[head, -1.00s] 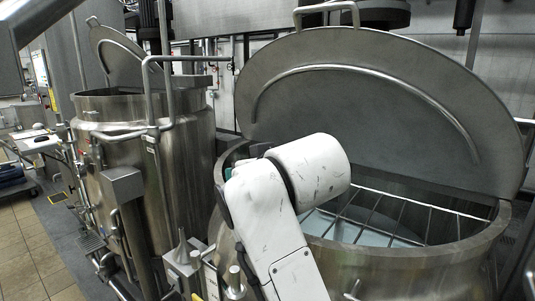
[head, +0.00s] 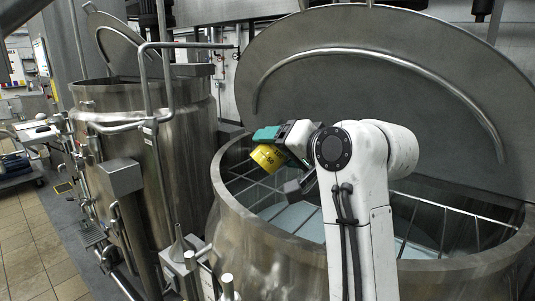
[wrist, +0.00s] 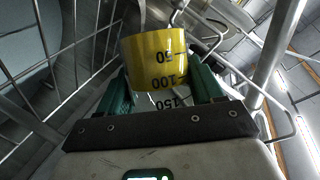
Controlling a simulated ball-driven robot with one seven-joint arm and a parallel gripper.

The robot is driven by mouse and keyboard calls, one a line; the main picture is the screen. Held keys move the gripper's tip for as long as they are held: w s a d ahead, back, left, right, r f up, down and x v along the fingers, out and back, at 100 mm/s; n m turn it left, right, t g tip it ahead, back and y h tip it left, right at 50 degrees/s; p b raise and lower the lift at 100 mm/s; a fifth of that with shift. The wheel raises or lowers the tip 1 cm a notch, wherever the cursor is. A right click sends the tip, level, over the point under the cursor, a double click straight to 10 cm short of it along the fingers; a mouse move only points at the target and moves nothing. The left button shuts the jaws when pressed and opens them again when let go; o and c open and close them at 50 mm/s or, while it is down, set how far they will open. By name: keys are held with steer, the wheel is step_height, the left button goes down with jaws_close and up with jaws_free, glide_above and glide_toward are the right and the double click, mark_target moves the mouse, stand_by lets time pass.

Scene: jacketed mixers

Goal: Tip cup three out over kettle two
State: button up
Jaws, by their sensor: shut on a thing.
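A yellow-banded measuring cup (head: 267,157) is held by my gripper (head: 272,141) over the left part of the near open kettle (head: 270,245), above its wire grid. The cup leans in the head view. In the wrist view the cup (wrist: 156,58) sits between the green fingers of my gripper (wrist: 160,90); its marks 50, 100 and 150 appear upside down. The gripper is shut on it. The cup's contents and any pouring stream cannot be made out. No number shows on cup or kettle, so I cannot tell which they are.
The near kettle's raised round lid (head: 385,95) stands behind its opening. The wire grid (head: 440,222) spans the opening, with pale contents below. A second steel kettle (head: 185,130) with a raised lid and pipe rails (head: 150,85) stands left. Tiled floor (head: 30,240) lies further left.

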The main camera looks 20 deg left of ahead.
steer(key=w+d+f+m+t+y+p, duration=0.1)
steer(key=w+d+f+m+y+p, duration=0.1)
steer(key=m, duration=0.8)
steer(key=w+d+y, duration=0.1)
steer(key=d+y, duration=0.1)
steer(key=shift+w+d+m+y, duration=0.2)
steer(key=shift+w+m+y, duration=0.1)
steer(key=shift+w, duration=0.05)
steer(key=shift+d, duration=0.1)
